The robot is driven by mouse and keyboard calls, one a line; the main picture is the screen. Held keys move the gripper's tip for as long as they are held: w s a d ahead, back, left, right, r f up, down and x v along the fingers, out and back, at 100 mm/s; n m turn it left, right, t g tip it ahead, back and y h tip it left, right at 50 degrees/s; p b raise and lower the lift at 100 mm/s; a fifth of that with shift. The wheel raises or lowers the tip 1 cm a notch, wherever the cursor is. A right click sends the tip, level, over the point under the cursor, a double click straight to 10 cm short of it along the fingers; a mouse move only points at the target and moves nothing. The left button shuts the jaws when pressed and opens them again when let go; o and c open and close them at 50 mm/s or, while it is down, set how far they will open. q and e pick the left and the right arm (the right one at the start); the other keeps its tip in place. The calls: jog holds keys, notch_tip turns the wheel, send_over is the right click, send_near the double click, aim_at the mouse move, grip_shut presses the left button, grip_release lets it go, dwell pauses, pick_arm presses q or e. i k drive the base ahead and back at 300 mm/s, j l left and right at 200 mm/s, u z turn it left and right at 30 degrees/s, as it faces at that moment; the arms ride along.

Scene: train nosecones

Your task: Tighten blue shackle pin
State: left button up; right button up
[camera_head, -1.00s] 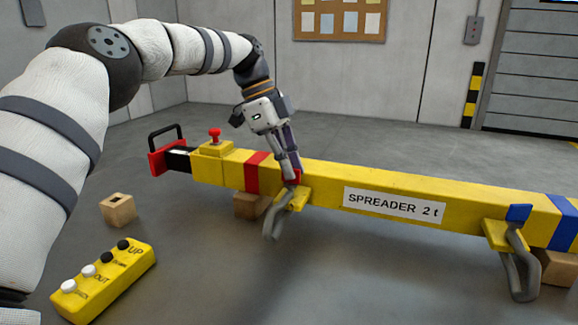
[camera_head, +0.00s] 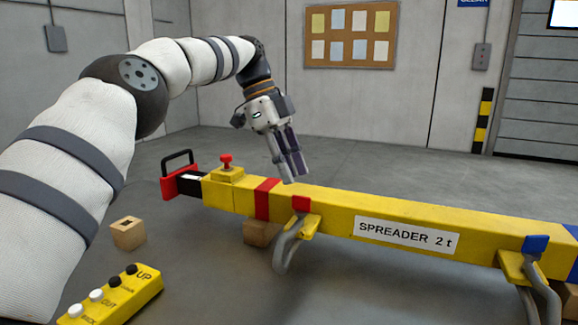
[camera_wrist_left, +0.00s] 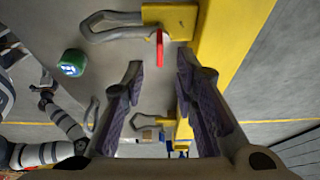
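The blue shackle pin (camera_head: 535,244) shows as a blue tab on the yellow bracket of the right-hand grey shackle (camera_head: 545,300), under the spreader beam (camera_head: 330,208). A small blue patch near the lower middle of the left wrist view (camera_wrist_left: 181,153) appears to be it. A red pin (camera_head: 301,203) sits above the nearer shackle (camera_head: 288,246). My left gripper (camera_head: 295,180) is empty, just above the red pin and far left of the blue one. In the left wrist view its fingers (camera_wrist_left: 160,63) are apart, with the red pin (camera_wrist_left: 159,48) beyond them.
A yellow control box (camera_head: 120,296) with buttons and a wooden block (camera_head: 128,233) lie at the left. Wooden blocks (camera_head: 260,232) support the beam.

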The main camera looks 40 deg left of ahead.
aim_at(532, 247)
jog(key=k, duration=1.5)
